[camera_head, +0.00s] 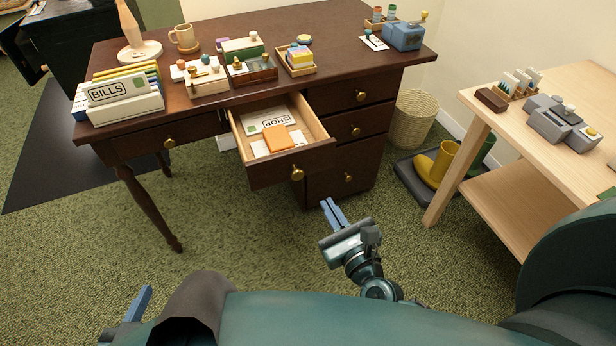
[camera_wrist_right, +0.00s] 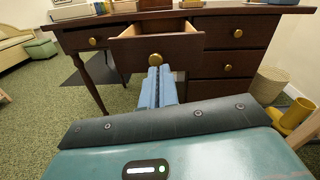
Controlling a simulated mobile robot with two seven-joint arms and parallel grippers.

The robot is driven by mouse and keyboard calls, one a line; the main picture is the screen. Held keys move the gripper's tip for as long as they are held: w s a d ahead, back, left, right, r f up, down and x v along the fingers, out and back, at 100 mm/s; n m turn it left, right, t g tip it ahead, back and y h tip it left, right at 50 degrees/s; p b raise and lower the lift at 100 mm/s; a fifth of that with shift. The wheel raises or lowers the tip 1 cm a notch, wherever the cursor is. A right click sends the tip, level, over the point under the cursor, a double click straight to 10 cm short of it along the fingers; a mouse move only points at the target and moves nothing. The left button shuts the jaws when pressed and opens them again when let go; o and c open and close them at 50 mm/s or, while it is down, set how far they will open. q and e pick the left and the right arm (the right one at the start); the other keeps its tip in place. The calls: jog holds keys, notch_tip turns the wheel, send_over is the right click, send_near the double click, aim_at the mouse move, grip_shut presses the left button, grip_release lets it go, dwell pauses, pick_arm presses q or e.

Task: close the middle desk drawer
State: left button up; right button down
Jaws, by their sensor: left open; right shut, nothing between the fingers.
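The middle desk drawer (camera_head: 291,166) is pulled out from the dark brown desk (camera_head: 330,40). It holds papers marked SHOP and an orange item (camera_head: 279,139). My left gripper (camera_head: 139,303) shows only partly at the lower left, far from the drawer.
Shut drawers with brass knobs flank the open one. The desktop holds a BILLS file box (camera_head: 122,98), a mug (camera_head: 184,38) and small trays. Carpet in front is clear.

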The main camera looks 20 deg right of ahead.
aim_at(303, 155)
jog(key=w, duration=0.4)
jog(key=w+m, duration=0.1)
jog(key=w, duration=0.4)
jog(key=w+m+h, duration=0.1)
jog(key=w, duration=0.3)
jog(key=shift+w+a+f, duration=0.2)
jog(key=shift+f, duration=0.15)
jog(key=shift+w, duration=0.5)
